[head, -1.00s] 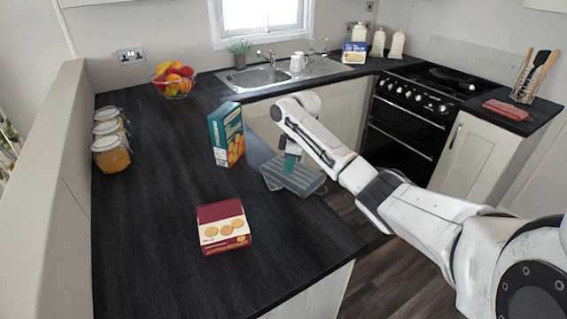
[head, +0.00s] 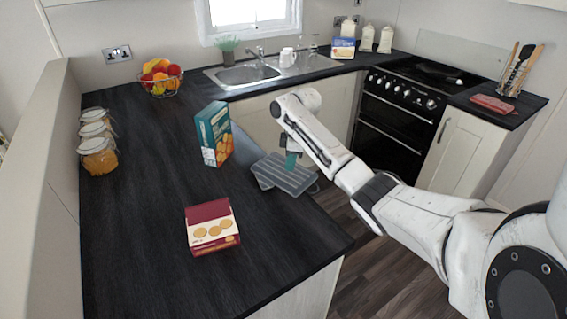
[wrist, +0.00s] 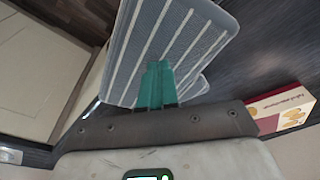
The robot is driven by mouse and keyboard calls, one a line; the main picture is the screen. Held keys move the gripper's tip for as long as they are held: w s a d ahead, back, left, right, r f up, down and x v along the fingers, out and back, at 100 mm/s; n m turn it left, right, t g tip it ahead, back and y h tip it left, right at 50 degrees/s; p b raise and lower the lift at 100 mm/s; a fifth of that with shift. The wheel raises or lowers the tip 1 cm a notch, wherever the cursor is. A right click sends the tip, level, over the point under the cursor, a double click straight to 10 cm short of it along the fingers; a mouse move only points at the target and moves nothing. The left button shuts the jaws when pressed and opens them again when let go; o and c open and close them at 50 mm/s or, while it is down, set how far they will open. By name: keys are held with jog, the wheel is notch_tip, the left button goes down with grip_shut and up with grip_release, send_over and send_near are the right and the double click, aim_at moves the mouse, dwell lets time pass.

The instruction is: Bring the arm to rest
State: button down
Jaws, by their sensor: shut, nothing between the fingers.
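My arm reaches in from the right in the head view, bent down over the counter's inner edge. My gripper (head: 291,161) has teal fingers and points down just above a grey striped cloth (head: 285,178). In the wrist view the fingers (wrist: 157,82) are together, with nothing between them. The cloth (wrist: 206,42) lies behind them there, folded or in two layers. Whether the fingertips touch the cloth I cannot tell.
A teal box (head: 214,134) stands left of my gripper. A red and cream biscuit box (head: 212,228) lies nearer. Jars (head: 98,155) and a fruit bowl (head: 160,86) stand farther left. The dark counter (head: 130,230) is clear between them.

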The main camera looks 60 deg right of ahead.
jog(key=s+d, duration=0.1)
jog(key=s, duration=0.1)
jog(key=s+d+b, duration=0.1)
jog(key=s, duration=0.2)
jog(key=s+d, duration=0.1)
jog(key=s, duration=0.2)
jog(key=shift+d, duration=0.25)
